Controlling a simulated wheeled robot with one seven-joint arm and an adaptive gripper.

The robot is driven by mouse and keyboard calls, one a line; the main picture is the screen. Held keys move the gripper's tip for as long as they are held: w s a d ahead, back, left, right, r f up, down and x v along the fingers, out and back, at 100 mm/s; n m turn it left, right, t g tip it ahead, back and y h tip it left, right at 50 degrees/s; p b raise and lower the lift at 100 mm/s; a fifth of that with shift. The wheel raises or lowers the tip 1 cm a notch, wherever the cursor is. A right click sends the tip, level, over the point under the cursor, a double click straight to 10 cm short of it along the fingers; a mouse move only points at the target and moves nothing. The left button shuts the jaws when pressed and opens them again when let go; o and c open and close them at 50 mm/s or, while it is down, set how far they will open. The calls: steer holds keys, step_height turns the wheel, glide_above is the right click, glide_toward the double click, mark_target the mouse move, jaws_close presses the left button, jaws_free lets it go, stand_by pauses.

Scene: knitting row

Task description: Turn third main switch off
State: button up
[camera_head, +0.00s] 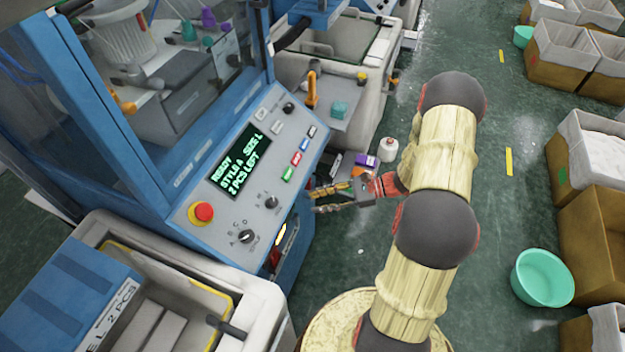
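The blue machine nearest me has a slanted grey control panel (222,205) with a lit green display (239,162). On the machine's side face, below the panel's right edge, are a pale lit part (281,235) and a small red part (274,259). They are small and seen at a steep angle, so I cannot tell which is the main switch or its position. My gripper (313,201) is beside the panel's right edge, its fingers apart and pointing left towards the machine. Nothing shows between the fingers. I see no clear contact with the machine.
The panel carries a red emergency button (202,212), two lower knobs and several coloured buttons. A white cone (388,149) and a purple item (366,160) are behind my gripper. A green basin (542,277) and brown boxes (594,225) line the right.

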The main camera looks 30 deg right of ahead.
steer(key=w+d+f+m+t+h, duration=0.2)
steer(key=w+d+f+m+t, duration=0.3)
steer(key=d+m+t, duration=0.25)
steer(key=b+x, duration=0.1)
steer(key=x, duration=0.6)
steer(key=shift+w+d+r, duration=0.15)
steer(key=shift+w+d, duration=0.1)
steer(key=shift+d, duration=0.1)
steer(key=shift+n, duration=0.25)
steer(key=shift+c, duration=0.5)
jaws_close()
